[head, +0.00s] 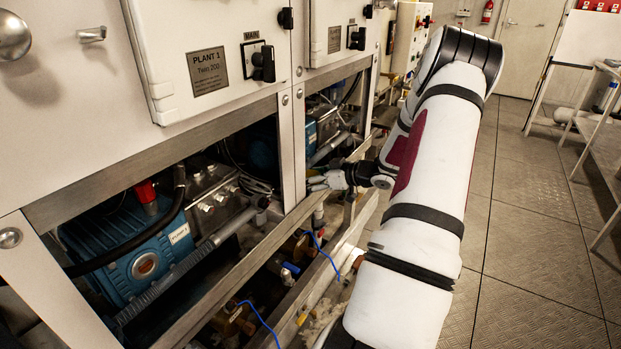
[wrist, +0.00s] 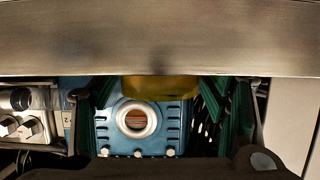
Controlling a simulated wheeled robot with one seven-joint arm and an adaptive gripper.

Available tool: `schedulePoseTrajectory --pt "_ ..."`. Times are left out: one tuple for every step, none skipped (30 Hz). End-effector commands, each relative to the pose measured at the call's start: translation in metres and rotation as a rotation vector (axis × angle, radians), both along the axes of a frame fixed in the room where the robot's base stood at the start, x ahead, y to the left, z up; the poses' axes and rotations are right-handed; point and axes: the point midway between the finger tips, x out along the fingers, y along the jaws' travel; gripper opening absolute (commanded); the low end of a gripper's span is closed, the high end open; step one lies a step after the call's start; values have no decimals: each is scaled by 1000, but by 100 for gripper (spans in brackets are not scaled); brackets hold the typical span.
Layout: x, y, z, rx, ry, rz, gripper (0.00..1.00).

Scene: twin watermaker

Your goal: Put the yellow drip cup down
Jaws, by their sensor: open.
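In the wrist view, a yellow piece that looks like the drip cup (wrist: 160,90) shows just below the steel beam. Its upper part is hidden by the beam or cut by its edge. My gripper (wrist: 168,98) has its green-padded fingers spread wide on either side of the yellow piece. A gap shows at its left, and I see no finger pressed on it. What supports it from below cannot be seen. In the head view, my gripper (head: 328,181) is at the machine's frame opening, and the yellow cup cannot be made out there.
A steel beam (wrist: 160,38) crosses the top of the wrist view, close to the fingers. A blue pump (wrist: 172,125) with a round sight glass is behind the fingers. In the head view, frame posts (head: 292,148) and a lower rail (head: 235,280) bound the opening. The floor (head: 535,240) at right is clear.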

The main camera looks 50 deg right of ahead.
Motion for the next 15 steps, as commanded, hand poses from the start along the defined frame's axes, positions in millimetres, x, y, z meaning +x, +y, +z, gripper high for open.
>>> schedulePoseTrajectory --pt "0 0 2 -1 0 -1 68" --pt "-2 -1 3 0 0 -1 68" --pt "-5 -1 5 0 1 -2 68" --pt "-9 -1 6 0 1 -3 68" --pt "-13 -2 8 -1 1 -3 68" --pt "-19 -3 11 -2 1 -4 68" --pt "-24 -3 14 -2 1 -4 68" --pt "-29 -3 16 -2 2 -4 68" --pt "-37 -4 19 -1 1 -3 68" --pt "-43 -4 22 -1 2 -3 68" --pt "-49 -5 24 -2 2 -4 68" --pt "-57 -5 28 -2 1 -4 68" --pt "-63 -6 30 -3 2 -3 68" --pt "-68 -6 32 -2 2 -2 68" --pt "-75 -6 35 -1 1 -3 68"
